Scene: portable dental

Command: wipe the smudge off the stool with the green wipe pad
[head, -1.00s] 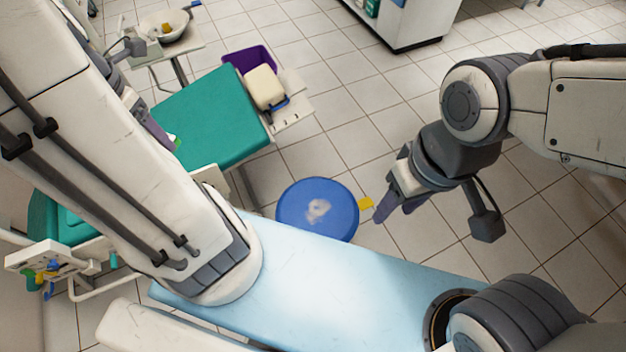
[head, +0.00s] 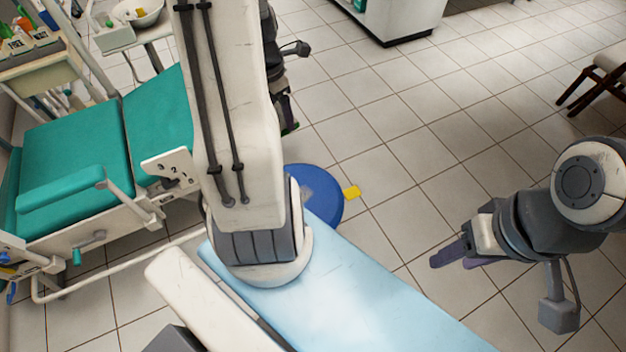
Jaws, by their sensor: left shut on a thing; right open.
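The round blue stool (head: 325,198) stands on the tiled floor in the middle, partly hidden behind my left arm. My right gripper (head: 452,258) is open and empty over the floor, right of the stool.
A white cabinet (head: 400,20) is at the back and a brown chair (head: 600,85) at the far right. The floor between is clear.

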